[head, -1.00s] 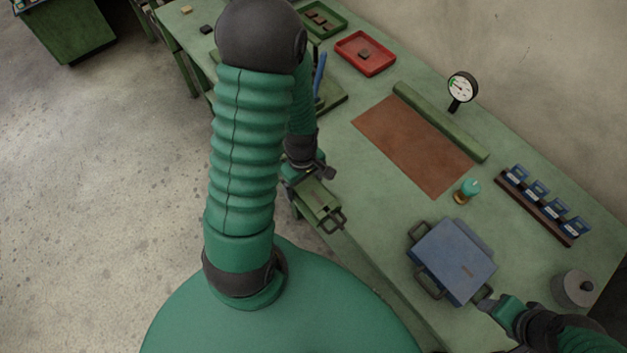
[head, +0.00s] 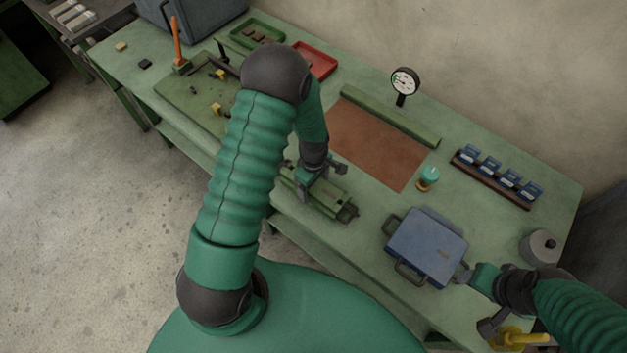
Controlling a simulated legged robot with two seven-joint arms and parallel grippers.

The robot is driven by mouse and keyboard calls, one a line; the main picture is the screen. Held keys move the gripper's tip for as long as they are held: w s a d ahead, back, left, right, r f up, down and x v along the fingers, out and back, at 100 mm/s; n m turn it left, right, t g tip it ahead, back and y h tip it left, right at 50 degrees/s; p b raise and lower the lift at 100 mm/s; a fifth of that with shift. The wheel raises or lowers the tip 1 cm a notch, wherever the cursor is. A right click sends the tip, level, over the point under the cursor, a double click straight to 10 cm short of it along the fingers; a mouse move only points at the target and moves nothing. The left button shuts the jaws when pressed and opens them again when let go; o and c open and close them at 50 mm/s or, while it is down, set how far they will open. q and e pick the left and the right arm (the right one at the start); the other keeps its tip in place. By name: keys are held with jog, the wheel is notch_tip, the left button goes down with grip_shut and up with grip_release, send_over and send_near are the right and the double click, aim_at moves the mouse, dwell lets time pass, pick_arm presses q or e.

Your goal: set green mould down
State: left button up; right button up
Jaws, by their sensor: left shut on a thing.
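The green mould (head: 331,201) is a flat green block with a dark handle at its right end. It is at the front edge of the green table (head: 365,222), left of the blue case. My left gripper (head: 304,194) is shut on it from above. I cannot tell whether its underside touches the table top.
A brown mat (head: 375,145) lies behind the mould, with a green bar (head: 390,117) and a dial gauge (head: 405,80) beyond. A small teal-topped jar (head: 428,177) stands behind the case. A rack of blue blocks (head: 495,178) and a grey pot (head: 541,248) are on the right.

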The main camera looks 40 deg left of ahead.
pick_arm(q)
jog(key=shift+w+a+f, duration=0.1)
jog(key=shift+a+f, duration=0.15)
jog(key=shift+a, duration=0.15)
jog(key=o, duration=1.8)
jog(key=shift+d, duration=0.2)
jog(key=shift+o, duration=1.2)
jog(key=shift+d, duration=0.2)
jog(key=shift+d+r, duration=0.1)
jog(key=shift+d, duration=0.15)
jog(key=r, duration=0.4)
jog(key=a+r, duration=0.1)
jog(key=r, duration=0.2)
jog(key=shift+b, duration=0.35)
jog(key=s+d+r+m+t, duration=0.1)
jog(key=s+d+r+m, duration=0.3)
jog(key=r+m, duration=0.2)
jog(key=s+d+r+m+t, duration=0.1)
jog(key=s+d+r+m, duration=0.3)
jog(key=m, duration=0.7)
jog(key=shift+s+r+t, duration=0.3)
jog(key=shift+r, duration=0.65)
